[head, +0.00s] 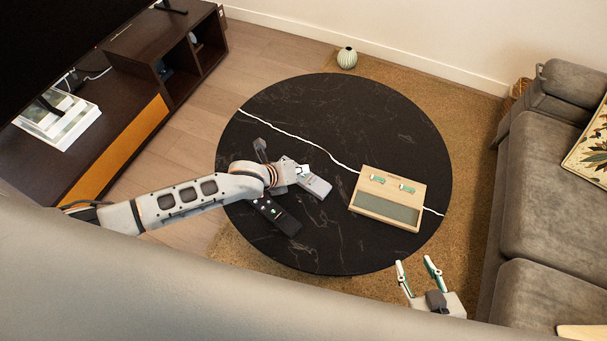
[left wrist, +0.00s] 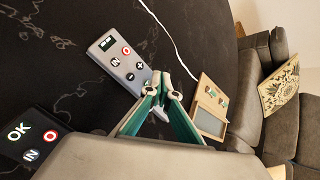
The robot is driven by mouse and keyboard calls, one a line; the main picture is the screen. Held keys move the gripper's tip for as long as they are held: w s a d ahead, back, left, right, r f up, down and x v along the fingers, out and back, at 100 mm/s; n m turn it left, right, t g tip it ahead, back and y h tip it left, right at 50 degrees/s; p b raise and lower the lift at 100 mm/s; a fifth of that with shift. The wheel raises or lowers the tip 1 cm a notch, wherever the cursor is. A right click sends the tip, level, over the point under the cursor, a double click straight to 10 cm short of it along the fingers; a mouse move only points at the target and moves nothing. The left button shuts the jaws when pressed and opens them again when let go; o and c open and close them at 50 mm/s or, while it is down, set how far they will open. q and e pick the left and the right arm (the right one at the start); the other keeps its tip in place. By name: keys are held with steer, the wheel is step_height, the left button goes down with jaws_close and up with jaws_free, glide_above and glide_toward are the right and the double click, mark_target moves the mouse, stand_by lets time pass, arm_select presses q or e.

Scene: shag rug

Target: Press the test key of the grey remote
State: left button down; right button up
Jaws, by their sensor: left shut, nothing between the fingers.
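The grey remote (head: 318,186) lies on the round black table. In the left wrist view the grey remote (left wrist: 119,54) shows a small dark screen and keys marked IN, a red-ringed O, minus and plus. My right gripper (head: 418,266) is open and empty, off the table's front-right edge.
A white cord (head: 300,138) crosses the table (head: 330,105). A sofa (head: 550,180) stands right.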

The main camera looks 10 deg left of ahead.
arm_select(q)
steer(key=shift+f, duration=0.2)
steer(key=shift+f, duration=0.25)
arm_select(e)
steer(key=shift+f, duration=0.1)
arm_select(q)
steer(key=shift+f, duration=0.35)
arm_select(e)
steer(key=shift+s+f, duration=0.15)
stand_by(0.4)
stand_by(0.4)
arm_select(q)
steer(key=shift+r+p, duration=0.45)
steer(key=shift+r, duration=0.35)
arm_select(e)
steer(key=r, duration=0.1)
steer(key=w+r, duration=0.1)
steer(key=shift+w+r, duration=0.15)
steer(key=shift+r, duration=0.15)
